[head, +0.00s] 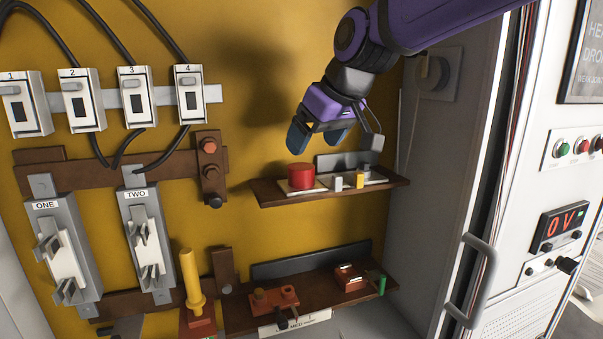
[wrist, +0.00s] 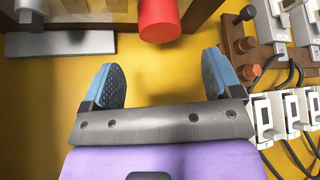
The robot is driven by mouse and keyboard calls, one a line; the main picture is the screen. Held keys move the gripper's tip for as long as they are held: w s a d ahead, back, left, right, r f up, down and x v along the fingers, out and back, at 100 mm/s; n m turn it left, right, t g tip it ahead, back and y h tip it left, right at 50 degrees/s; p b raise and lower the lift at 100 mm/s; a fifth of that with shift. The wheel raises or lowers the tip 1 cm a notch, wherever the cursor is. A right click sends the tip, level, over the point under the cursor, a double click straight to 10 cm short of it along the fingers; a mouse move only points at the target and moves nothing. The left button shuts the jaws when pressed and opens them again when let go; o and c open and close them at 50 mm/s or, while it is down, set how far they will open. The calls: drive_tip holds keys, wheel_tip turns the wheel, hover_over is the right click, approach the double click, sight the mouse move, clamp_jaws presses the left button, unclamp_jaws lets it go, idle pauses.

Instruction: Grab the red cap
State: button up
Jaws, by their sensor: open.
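The red cap (head: 301,176) is a short red cylinder. It stands on a pale base plate at the left part of the upper brown shelf (head: 262,197). In the wrist view the red cap (wrist: 158,20) shows at the top edge, partly cut off, beyond the fingertips and between their lines. My gripper (head: 319,137) is above the shelf, a little above and to the right of the cap in the head view. Its two blue fingers (wrist: 164,72) are apart with nothing between them. It does not touch the cap.
A small white block (head: 338,184) and a yellow block (head: 360,180) stand right of the cap. A brown bracket with round knobs (head: 209,165) is left of the shelf. The lower shelf (head: 235,318) holds several parts. Numbered switches (head: 80,100) hang at upper left.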

sight(301, 167)
drive_tip(key=shift+x, duration=3.8)
drive_tip(key=shift+s+f, duration=0.1)
drive_tip(key=shift+s, duration=0.1)
drive_tip(key=c, duration=1)
